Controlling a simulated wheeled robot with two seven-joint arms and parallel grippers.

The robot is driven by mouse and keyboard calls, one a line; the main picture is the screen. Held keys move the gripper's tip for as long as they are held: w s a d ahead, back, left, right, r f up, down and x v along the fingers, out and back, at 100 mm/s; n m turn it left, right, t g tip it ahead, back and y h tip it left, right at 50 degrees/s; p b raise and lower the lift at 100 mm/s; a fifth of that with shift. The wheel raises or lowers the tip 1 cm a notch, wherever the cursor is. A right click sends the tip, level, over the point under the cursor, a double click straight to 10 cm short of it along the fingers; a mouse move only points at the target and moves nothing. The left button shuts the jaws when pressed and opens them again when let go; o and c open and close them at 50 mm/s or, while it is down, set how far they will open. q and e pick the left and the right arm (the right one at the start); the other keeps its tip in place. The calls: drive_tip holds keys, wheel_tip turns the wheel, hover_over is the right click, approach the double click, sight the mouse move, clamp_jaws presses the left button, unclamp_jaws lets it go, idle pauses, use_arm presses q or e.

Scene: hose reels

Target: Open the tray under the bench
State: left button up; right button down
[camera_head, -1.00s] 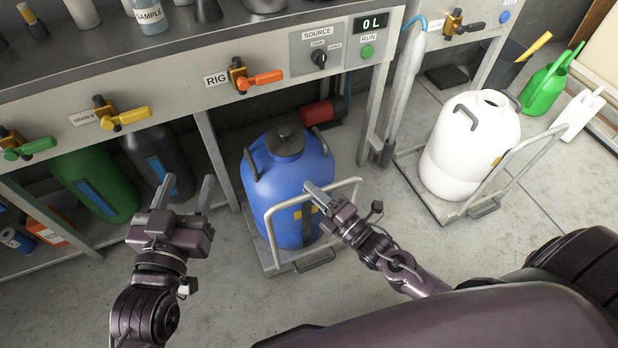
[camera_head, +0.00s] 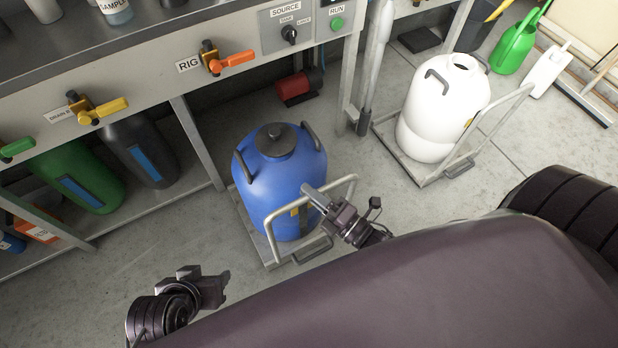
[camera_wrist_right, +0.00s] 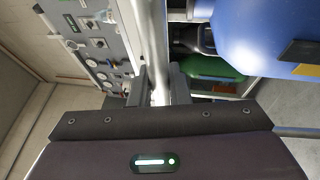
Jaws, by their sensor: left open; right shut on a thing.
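A low grey tray (camera_head: 263,253) stands on the floor at the bench front, clear of the bench top in the head view. It carries a big blue tank (camera_head: 275,185) with a black lid. A pale tube handle (camera_head: 268,232) rises at the tray's near side. My right gripper (camera_head: 314,194) is shut on this handle. In the right wrist view the handle (camera_wrist_right: 158,50) runs between the two fingers, with the blue tank (camera_wrist_right: 255,35) beside it. My left gripper (camera_head: 216,288) is open and empty, low at the near left, apart from the tray.
The bench (camera_head: 130,75) with valves runs along the back, with a leg (camera_head: 195,140) left of the tank. Green (camera_head: 80,175) and dark (camera_head: 140,150) containers stand under it. A white tank (camera_head: 442,110) on a similar tray is at right. Bare floor lies left of the tray.

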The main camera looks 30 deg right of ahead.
idle(0.4)
drive_tip(key=c, duration=1.4)
unclamp_jaws()
drive_tip(key=shift+o, duration=0.2)
use_arm(q)
drive_tip(key=shift+s+a+g+p, duration=0.1)
drive_tip(key=shift+a+g+p, duration=0.25)
drive_tip(key=shift+a, duration=0.25)
use_arm(e)
drive_tip(key=v, duration=0.8)
use_arm(q)
drive_tip(key=shift+d, duration=0.2)
